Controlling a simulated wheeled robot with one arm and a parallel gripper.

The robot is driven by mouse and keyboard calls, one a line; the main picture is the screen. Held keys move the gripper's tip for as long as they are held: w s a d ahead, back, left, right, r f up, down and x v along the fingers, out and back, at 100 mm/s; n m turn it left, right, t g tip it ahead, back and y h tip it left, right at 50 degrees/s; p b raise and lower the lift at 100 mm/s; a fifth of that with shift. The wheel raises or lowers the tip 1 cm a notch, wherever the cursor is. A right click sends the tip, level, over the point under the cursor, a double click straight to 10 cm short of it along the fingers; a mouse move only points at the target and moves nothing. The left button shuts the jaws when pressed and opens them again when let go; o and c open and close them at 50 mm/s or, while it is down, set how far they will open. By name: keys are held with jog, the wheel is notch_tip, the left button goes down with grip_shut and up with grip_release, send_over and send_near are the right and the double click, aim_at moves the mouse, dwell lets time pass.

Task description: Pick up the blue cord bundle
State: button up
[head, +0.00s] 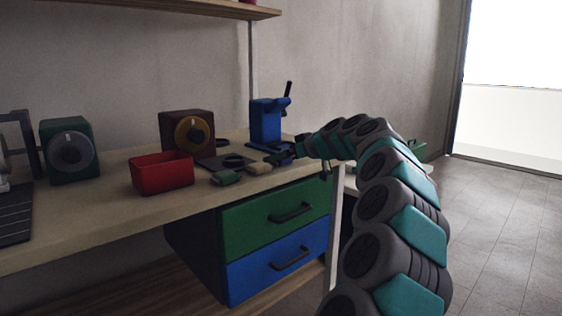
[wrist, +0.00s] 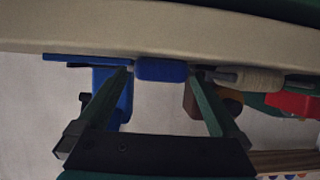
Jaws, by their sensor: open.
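The blue cord bundle (wrist: 161,70) shows in the wrist view as a short blue roll at the bench top's edge. My gripper (wrist: 162,75) is open, with one finger to each side of the roll in the picture. I cannot tell how far the fingertips are from it or whether they touch it. The blue bundle cannot be made out clearly there, beside the dark gripper.
The blue vise (head: 265,120) stands just behind my gripper. Green and blue drawers (head: 277,215) are below.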

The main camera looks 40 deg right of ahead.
jog(key=c, duration=1.1)
jog(key=shift+o, duration=0.2)
